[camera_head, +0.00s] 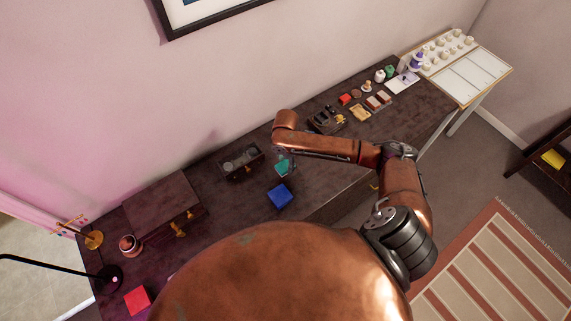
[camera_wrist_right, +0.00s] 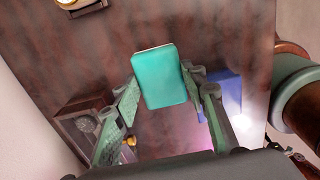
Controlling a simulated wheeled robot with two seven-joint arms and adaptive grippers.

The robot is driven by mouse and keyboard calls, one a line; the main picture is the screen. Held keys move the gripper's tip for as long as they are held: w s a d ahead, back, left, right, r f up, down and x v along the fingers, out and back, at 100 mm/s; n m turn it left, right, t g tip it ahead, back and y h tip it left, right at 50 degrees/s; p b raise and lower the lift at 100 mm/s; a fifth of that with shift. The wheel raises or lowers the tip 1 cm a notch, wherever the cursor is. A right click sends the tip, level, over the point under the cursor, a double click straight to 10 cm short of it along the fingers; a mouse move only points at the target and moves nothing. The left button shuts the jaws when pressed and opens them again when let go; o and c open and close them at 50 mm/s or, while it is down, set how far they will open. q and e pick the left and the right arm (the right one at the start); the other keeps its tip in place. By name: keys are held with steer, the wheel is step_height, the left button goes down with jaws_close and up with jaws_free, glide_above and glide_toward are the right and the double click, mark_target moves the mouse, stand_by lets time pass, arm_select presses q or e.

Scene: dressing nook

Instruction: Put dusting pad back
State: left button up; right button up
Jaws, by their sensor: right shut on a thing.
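A teal pad (camera_wrist_right: 160,78), which looks like the dusting pad, is between the fingers of my right gripper (camera_wrist_right: 165,88) in the right wrist view. The gripper is shut on it. In the head view the teal pad (camera_head: 282,168) shows small below my right wrist, over the dark dresser top (camera_head: 240,208). A blue square (camera_head: 280,195) lies just in front of it on the dresser; it also shows in the right wrist view (camera_wrist_right: 228,98), partly behind a finger. Whether the pad touches the dresser, I cannot tell. My left gripper is not in view.
A dark open box (camera_head: 241,161) with round items stands left of the pad. Small items and a white tray (camera_head: 470,75) are at the right.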

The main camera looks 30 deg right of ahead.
mark_target(285, 161)
steer(key=w+f, duration=0.1)
steer(key=w+d+f, duration=0.1)
steer(key=shift+f, duration=0.3)
step_height(285, 161, down, 3)
steer(key=shift+d+f, duration=0.1)
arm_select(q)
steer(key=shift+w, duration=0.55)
arm_select(e)
steer(key=shift+w, duration=0.1)
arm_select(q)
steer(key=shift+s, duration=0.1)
arm_select(e)
steer(key=shift+f, duration=0.1)
steer(key=shift+f, duration=0.1)
steer(key=o, duration=1.1)
steer(key=shift+o, duration=0.2)
